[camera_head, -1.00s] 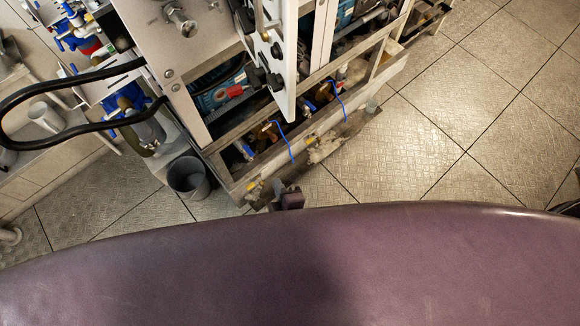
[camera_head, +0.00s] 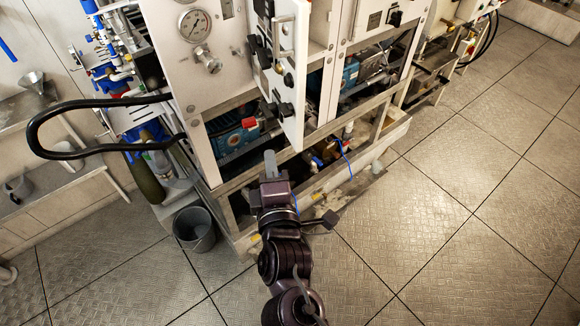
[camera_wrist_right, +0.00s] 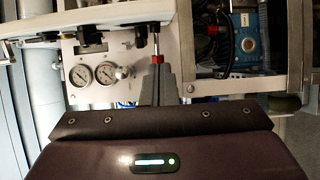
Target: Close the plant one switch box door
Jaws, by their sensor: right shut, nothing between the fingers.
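The switch box door appears to be the white panel (camera_head: 289,75) standing open from the white cabinet front, seen at a steep angle in the head view. It carries black knobs and a metal handle. My right gripper (camera_head: 269,160) is shut and empty. In the head view its tips lie just left of and below the door's lower edge; I cannot tell if they touch it. In the right wrist view the shut fingers (camera_wrist_right: 158,80) point at the cabinet front, and a small red part shows at their tips. My left gripper is not in view.
A gauge panel (camera_head: 165,45) stands left of the door. A black hose loop (camera_head: 40,130) sticks out left. A grey bucket (camera_head: 194,228) stands on the floor by the frame. A low metal frame (camera_head: 340,170) runs along the cabinet's foot. The tiled floor (camera_head: 440,200) at right is clear.

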